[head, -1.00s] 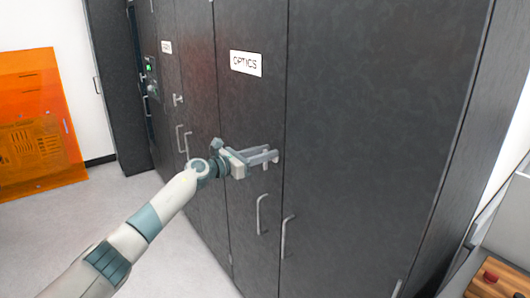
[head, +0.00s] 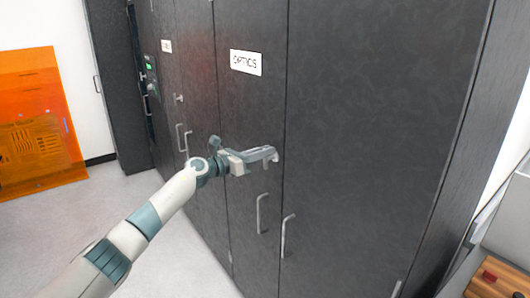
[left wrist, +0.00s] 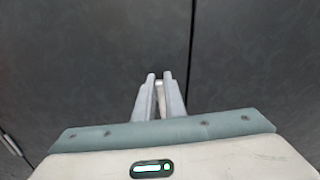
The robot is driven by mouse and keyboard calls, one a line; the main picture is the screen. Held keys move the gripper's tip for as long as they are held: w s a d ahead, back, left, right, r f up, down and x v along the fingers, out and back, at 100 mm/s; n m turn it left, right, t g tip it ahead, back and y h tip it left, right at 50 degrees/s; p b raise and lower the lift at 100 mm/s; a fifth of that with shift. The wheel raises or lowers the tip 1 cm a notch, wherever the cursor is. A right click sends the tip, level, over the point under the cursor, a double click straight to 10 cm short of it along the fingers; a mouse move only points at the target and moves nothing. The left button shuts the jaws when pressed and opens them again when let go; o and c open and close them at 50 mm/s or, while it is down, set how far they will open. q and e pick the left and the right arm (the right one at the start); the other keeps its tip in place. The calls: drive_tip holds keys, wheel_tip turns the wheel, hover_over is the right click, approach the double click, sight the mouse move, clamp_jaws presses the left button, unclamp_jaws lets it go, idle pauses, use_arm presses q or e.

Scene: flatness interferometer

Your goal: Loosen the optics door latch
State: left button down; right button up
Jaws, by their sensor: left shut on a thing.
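The optics door (head: 252,110) is a dark grey cabinet panel with a white OPTICS label (head: 246,62). My left gripper (head: 272,155) is at the door below the label, near its right seam. Its fingers are shut on the small pale latch, and they hide most of it in the head view. In the left wrist view, a light bit of the latch (left wrist: 159,87) shows between the two close fingertips. The door looks closed, flush with its neighbours. My right gripper is not in view.
Vertical bar handles sit lower down, one on the optics door (head: 261,213) and one on the panel to its right (head: 286,236). Another small latch (head: 179,98) is farther left. An orange translucent panel (head: 40,120) stands at the far left. The floor at left is clear.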

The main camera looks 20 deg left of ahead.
use_arm(q)
drive_tip(key=shift+w+a+f+n+p, duration=0.35)
drive_tip(key=shift+n+p, duration=0.35)
drive_tip(key=shift+n, duration=1.95)
drive_tip(key=shift+w+a+f+n+p, duration=0.25)
drive_tip(key=shift+f+n+p, duration=0.4)
drive_tip(key=shift+n, duration=2.05)
drive_tip(key=shift+w+a+f+n+p, duration=0.15)
drive_tip(key=shift+a+f+n+p, duration=0.45)
drive_tip(key=shift+n, duration=2.05)
drive_tip(key=shift+d+r, duration=0.2)
drive_tip(key=c, duration=1.8)
unclamp_jaws()
drive_tip(key=shift+b+v, duration=2.55)
drive_tip(key=shift+v, duration=6.2)
